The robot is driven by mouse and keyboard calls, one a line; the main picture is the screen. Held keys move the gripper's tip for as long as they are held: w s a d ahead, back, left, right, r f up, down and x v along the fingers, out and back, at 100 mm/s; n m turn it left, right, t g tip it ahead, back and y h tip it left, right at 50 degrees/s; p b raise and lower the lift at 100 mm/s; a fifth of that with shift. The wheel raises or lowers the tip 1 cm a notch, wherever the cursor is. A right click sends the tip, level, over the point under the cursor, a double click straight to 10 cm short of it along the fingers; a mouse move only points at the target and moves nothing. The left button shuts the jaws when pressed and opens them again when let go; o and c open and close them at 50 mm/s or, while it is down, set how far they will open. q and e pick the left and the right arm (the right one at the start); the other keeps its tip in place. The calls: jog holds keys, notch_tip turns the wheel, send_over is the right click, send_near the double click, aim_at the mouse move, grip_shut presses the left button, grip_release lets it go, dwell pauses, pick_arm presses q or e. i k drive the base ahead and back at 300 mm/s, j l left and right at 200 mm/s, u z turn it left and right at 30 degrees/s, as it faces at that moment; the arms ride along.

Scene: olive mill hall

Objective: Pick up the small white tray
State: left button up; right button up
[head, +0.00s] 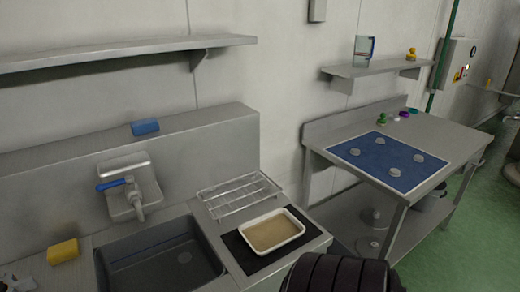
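The small white tray (297,219) has a raised white rim and a tan inside. It lies on a black mat (240,251) on the steel counter, right of the sink. Its whole rim shows and nothing touches it from above. Neither of my grippers can be made out in the head view. A dark ribbed shape at the bottom edge, just below and right of the mat, looks like part of my own arm.
A wire rack (239,196) stands right behind the tray. The sink (160,262) with a blue-handled tap (131,196) is to the left. A yellow sponge (63,251) and blue sponge (145,127) lie around it. A steel table (440,133) with a blue mat stands right.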

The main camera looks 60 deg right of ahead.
aim_at(265, 234)
jog(key=z, duration=2.15)
